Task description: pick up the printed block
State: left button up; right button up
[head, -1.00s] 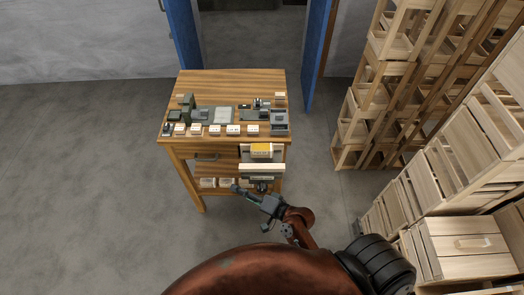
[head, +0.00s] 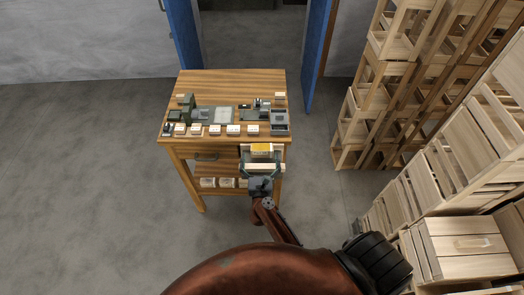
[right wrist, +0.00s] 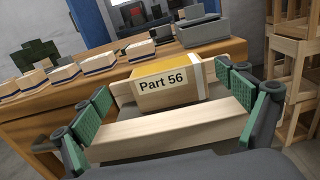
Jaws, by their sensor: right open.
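The printed block is a yellow-orange block (head: 261,148) with a pale label reading "Part 56"; it also fills the middle of the right wrist view (right wrist: 160,92). It sits in an open drawer below the table top, behind the pale wooden drawer front (right wrist: 170,130). My right gripper (head: 262,161) is open at the drawer. In the right wrist view its green-padded fingers (right wrist: 163,86) stand wide apart, one to each side of the drawer front and block, with nothing between them gripped. The block's underside is hidden. My left gripper is not in view.
The wooden table (head: 225,85) carries several small labelled boxes (head: 214,130) along its front edge and grey-green equipment behind them. More pale boxes lie on its lower shelf (head: 208,182). Wooden crates (head: 460,250) are stacked at the right. The floor on the left is clear.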

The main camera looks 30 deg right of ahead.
aim_at(262, 151)
jog(key=x, duration=0.5)
jog(key=shift+s+d+r, duration=0.1)
jog(key=shift+s+d, duration=0.05)
jog(key=shift+d, duration=0.1)
jog(key=shift+c, duration=0.2)
jog(key=c, duration=1.3)
